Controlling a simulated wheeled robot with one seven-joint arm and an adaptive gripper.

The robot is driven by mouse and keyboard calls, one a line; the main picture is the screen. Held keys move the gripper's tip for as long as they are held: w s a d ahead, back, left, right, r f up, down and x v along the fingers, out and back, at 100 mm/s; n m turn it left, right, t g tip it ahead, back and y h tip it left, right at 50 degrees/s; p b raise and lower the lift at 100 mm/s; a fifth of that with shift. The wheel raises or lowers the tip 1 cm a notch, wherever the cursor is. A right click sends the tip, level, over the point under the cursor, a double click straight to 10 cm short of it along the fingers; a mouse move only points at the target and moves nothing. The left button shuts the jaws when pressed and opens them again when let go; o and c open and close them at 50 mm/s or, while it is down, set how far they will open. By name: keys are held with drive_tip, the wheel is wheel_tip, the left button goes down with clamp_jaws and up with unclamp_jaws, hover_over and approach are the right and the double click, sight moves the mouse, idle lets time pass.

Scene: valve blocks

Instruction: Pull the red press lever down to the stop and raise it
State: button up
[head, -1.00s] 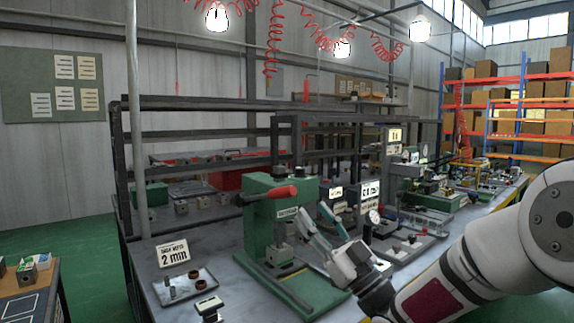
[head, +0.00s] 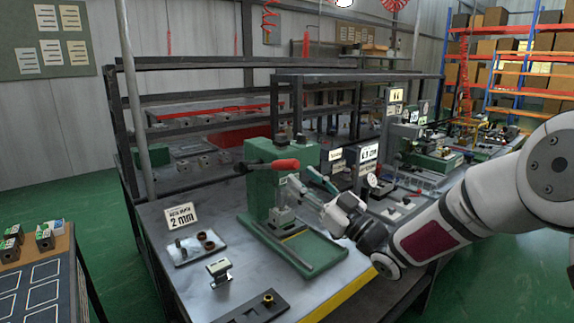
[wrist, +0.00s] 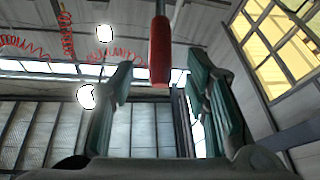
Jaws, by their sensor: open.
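The green press (head: 256,189) stands on the workbench in the head view. Its lever has a red grip (head: 285,165) that sticks out to the right near the top of the press. In the wrist view the red grip (wrist: 160,50) hangs in from the top, above and between my two fingers as pictured, with a gap on each side. My gripper (wrist: 158,95) is open and empty. In the head view my gripper (head: 303,185) is just right of the press and lower than the red grip. I see no contact with the grip.
A tray (head: 197,249) with small parts and a "2 mm" sign (head: 181,216) stand left of the press. A dark plate (head: 252,309) with a brass part lies at the front. More fixtures and a dial gauge (head: 374,181) stand to the right.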

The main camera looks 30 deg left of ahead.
sight(287, 165)
drive_tip(key=x, duration=0.6)
drive_tip(key=shift+w+a+r, duration=0.1)
drive_tip(key=shift+a, duration=0.1)
clamp_jaws()
